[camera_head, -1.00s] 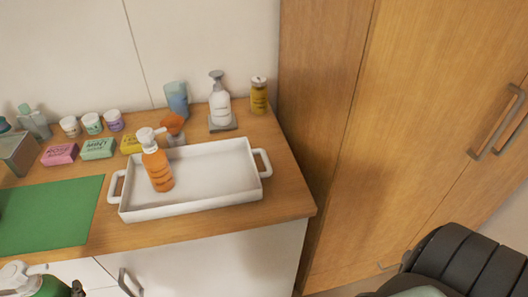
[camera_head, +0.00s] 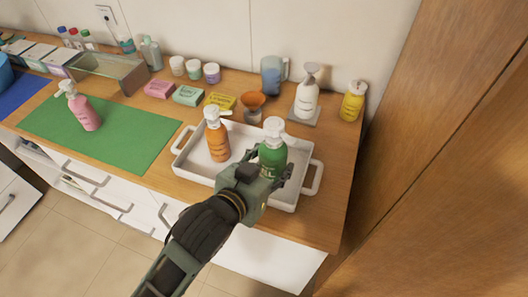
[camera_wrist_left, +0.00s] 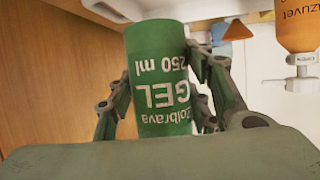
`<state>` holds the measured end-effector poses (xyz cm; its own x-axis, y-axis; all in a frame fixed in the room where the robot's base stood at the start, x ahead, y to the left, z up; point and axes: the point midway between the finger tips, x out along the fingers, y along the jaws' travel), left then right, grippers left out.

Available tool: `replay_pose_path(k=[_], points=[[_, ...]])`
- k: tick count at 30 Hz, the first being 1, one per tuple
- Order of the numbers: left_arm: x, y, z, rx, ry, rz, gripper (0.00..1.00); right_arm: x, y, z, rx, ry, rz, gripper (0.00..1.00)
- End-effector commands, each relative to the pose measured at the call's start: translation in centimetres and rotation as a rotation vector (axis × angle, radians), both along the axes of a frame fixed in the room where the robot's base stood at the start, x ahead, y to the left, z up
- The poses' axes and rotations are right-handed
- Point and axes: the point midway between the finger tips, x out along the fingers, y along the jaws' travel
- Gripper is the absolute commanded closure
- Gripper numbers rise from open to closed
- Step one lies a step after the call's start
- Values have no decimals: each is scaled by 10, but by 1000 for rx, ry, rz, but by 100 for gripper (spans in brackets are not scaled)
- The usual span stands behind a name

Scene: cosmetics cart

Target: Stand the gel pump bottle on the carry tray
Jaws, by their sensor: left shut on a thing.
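The green gel pump bottle (camera_head: 273,155), with a white pump head, is upright at the right part of the white carry tray (camera_head: 292,204). In the left wrist view its label reads GEL 250 ml upside down (camera_wrist_left: 160,85). My left gripper (camera_head: 270,178) is shut around the bottle's body, with fingers on both sides. I cannot tell whether the bottle's base touches the tray floor. An orange pump bottle (camera_head: 217,140) stands in the tray's left part; part of it shows in the left wrist view (camera_wrist_left: 298,28). My right gripper is not in view.
Behind the tray are an orange funnel-like item (camera_head: 253,101), a white pump bottle (camera_head: 306,97), a blue cup (camera_head: 272,76) and a yellow bottle (camera_head: 352,102). Soap boxes (camera_head: 188,96) lie at back left. A green mat (camera_head: 130,145) bears a pink bottle (camera_head: 88,115). A wooden cabinet (camera_head: 450,180) stands right.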

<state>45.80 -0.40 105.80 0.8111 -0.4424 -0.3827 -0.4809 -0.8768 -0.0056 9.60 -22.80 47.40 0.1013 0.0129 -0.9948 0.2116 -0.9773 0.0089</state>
Motion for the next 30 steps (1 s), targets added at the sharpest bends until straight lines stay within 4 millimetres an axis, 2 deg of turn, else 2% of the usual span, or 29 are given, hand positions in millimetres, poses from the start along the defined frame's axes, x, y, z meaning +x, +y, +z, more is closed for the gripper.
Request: replay_pose_path(k=[3,6,10,12,16,19,24,30], points=[[30,1,-14,2,-2,2,95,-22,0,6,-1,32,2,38],[53,2,-28,2,-1,3,95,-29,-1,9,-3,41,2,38],[76,2,-42,1,-3,2,95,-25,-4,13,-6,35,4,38],[83,2,-47,0,-2,2,95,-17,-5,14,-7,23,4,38],[89,2,-54,-1,-1,1,95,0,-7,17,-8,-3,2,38],[89,3,-67,-1,3,2,95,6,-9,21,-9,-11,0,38],[88,2,-88,-3,0,2,95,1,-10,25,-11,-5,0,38],[89,2,-92,-4,-3,1,95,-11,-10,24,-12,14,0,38]])
